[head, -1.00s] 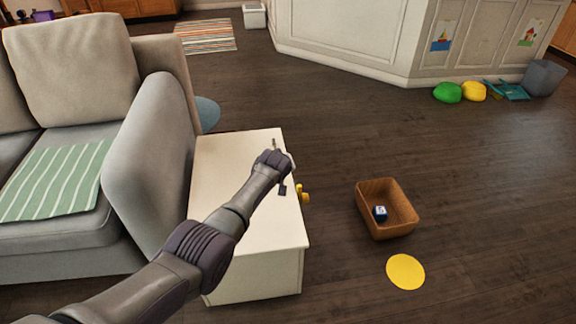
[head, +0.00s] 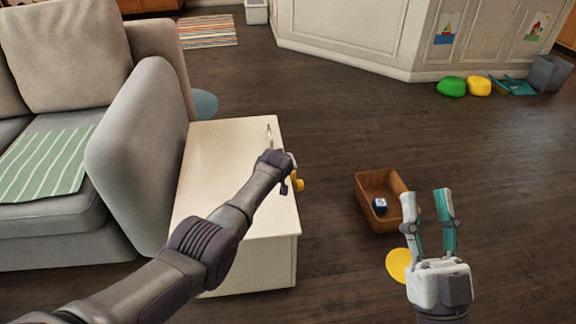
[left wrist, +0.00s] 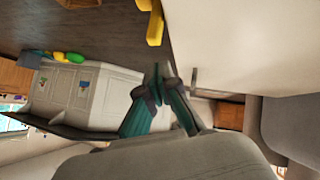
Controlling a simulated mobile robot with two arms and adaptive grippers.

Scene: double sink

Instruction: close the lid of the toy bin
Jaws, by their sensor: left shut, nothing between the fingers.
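The toy bin appears to be the cream chest (head: 278,260) beside the sofa. Its flat top (head: 222,165) looks level and shut, though any small gap is hard to see. My left gripper (head: 291,182) is shut and empty at the top's right edge, close to the yellow fitting. In the left wrist view its fingertips (left wrist: 162,72) meet beside the cream surface (left wrist: 245,40); contact is unclear. My right gripper (head: 427,195) is open and empty, right of the chest.
A brown basket (head: 362,205) holding a blue block (head: 379,205) is on the floor right of the chest. A yellow disc (head: 398,264) lies in front of it. The grey sofa (head: 130,170) borders the chest's left. The floor beyond the basket is open.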

